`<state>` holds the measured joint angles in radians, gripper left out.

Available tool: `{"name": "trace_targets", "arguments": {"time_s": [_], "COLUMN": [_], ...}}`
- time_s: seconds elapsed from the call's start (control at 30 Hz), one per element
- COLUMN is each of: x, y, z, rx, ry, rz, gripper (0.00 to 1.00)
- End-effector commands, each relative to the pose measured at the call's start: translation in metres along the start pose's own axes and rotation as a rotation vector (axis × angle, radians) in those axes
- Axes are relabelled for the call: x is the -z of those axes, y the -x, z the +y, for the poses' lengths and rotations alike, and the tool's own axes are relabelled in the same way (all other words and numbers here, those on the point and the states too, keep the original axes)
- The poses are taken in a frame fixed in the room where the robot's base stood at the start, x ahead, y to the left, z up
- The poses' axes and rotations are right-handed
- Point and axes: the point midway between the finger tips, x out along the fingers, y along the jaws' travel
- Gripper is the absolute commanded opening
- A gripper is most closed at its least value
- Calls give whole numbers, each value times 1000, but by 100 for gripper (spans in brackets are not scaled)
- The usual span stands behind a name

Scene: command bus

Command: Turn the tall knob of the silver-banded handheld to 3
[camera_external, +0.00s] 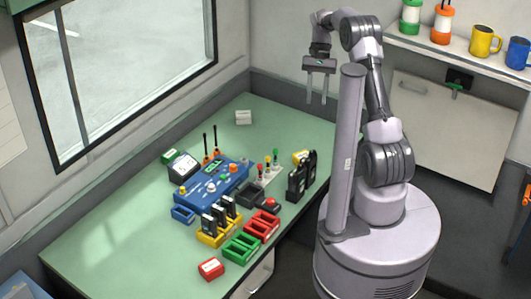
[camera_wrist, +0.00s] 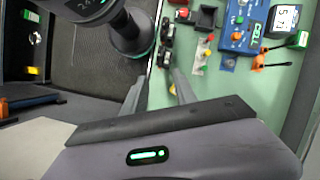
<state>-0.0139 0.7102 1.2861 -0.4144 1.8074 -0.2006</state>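Two black handhelds stand apart on the green table near its right edge in the external view, one (camera_external: 296,185) in front of the other (camera_external: 311,163). They also show small at the top of the wrist view, one (camera_wrist: 167,28) above the other (camera_wrist: 163,56). Several more black handhelds (camera_external: 221,213) stand in a yellow rack. I cannot tell which handheld has the silver band, and no knob setting is readable. My gripper (camera_external: 316,100) is raised above the back right of the table, fingers apart and empty. Its spread fingers (camera_wrist: 156,86) also show in the wrist view.
A blue console (camera_external: 212,186) fills the table's middle. Red (camera_external: 263,226) and green (camera_external: 241,247) racks and a red box (camera_external: 211,268) stand in front. Colour-topped levers (camera_external: 267,170) stand beside the handhelds. The table's back (camera_external: 270,120) and left are mostly clear.

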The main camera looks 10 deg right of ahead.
Motion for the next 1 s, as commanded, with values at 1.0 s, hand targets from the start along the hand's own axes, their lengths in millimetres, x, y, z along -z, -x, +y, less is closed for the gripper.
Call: {"name": "trace_targets", "arguments": {"time_s": [1.0], "x": [2], "y": [-179], "z": [-1], "rx": [-4], "ry": [-4], "rz": [-12], "gripper": [34]}}
